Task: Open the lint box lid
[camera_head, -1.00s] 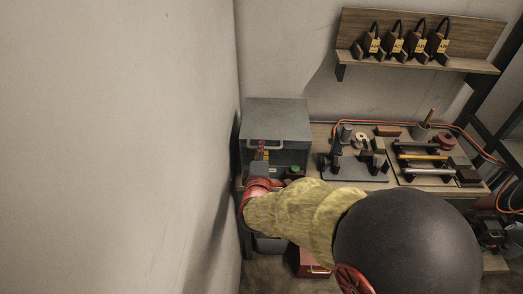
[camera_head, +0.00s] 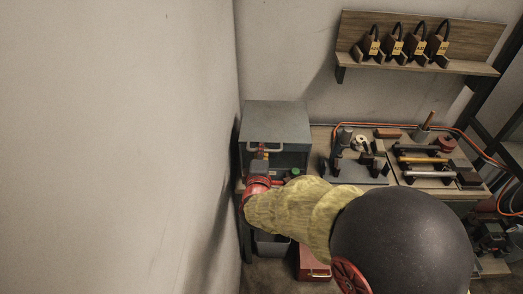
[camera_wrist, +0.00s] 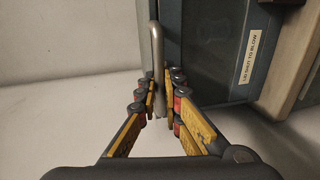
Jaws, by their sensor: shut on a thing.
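The lint box (camera_head: 277,118) is a grey-blue cabinet at the left end of the bench, against the wall. A pale bar handle (camera_head: 280,149) runs across its front near the top. My gripper (camera_head: 262,152) is at the handle's left part, its yellow and red fingers partly hidden by my wrist. In the wrist view my gripper (camera_wrist: 162,90) has its fingers on both sides of the metal handle (camera_wrist: 157,48), closed on it. A label about the lid being shut to blow shows on the box front (camera_wrist: 250,55). I cannot tell whether the lid is ajar.
A green button (camera_head: 296,171) is beside my wrist. Fixtures on a dark plate (camera_head: 355,173) and a rod rack (camera_head: 425,160) fill the bench to the right. The wall (camera_head: 120,150) is close on the left. A red box (camera_head: 313,263) is below.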

